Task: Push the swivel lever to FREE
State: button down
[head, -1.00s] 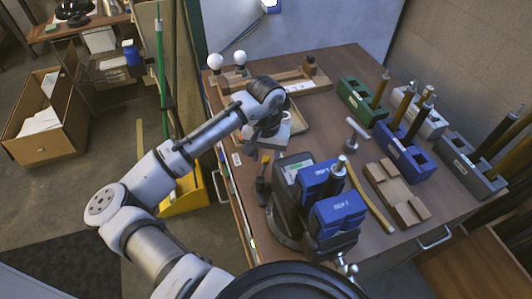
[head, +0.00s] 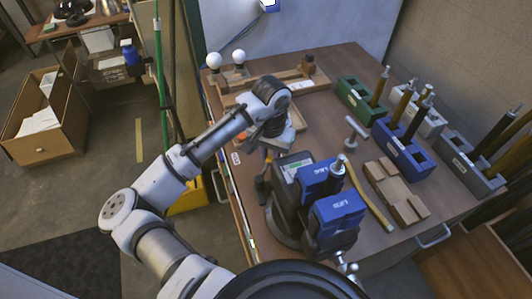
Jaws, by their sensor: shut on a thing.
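The vise (head: 285,222) stands at the table's near edge, with a dark grey body and blue jaw blocks (head: 337,208). The fingertips are small and partly hidden, so the exact grip does not show. I cannot read any FREE mark near the lever.
A T-shaped tool (head: 356,134) and a wooden block (head: 397,193) lie right of the vise. Green (head: 361,101), blue (head: 403,150) and grey holders with rods stand farther right. A wooden tray with two white bulbs (head: 238,56) is at the back.

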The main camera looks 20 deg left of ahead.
jog(key=shift+d+m, duration=0.2)
jog(key=shift+m, duration=0.1)
jog(key=c, duration=1.3)
grip_release()
notch_tip(320, 180, up, 14)
jog(key=shift+f+b, duration=0.1)
jog(key=shift+b, duration=0.5)
